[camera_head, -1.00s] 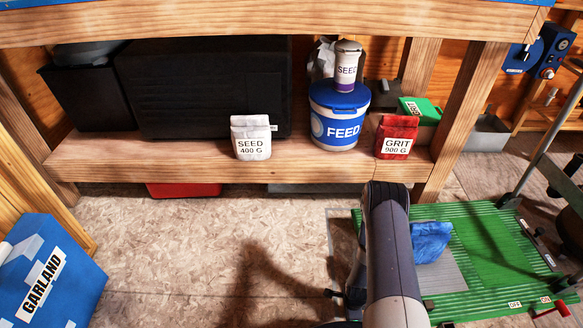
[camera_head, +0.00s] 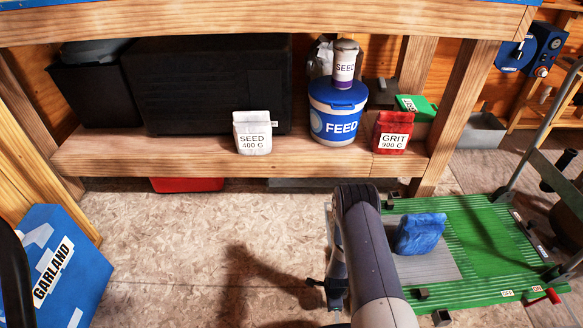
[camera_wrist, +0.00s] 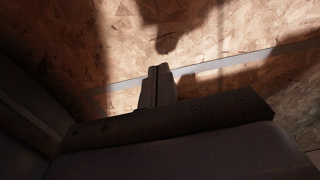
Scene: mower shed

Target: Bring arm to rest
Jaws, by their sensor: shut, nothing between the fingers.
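My gripper (camera_wrist: 159,72) shows in the wrist view with its two fingers together, shut and empty, over the speckled board floor. In the head view my arm reaches down in front of the shelf, with its bend near the green mat; the fingers cannot be made out clearly there. A blue bag (camera_head: 420,233) stands on the grey panel (camera_head: 440,264) of the green ribbed platform (camera_head: 490,235), to the right of my arm and apart from it.
The wooden shelf (camera_head: 200,160) holds a white seed bag (camera_head: 252,133), a feed tub (camera_head: 338,115) with a seed canister (camera_head: 345,65) on its lid, and a red grit bag (camera_head: 393,132). A blue Garland box (camera_head: 60,265) stands at left. Floor (camera_head: 180,250) between is clear.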

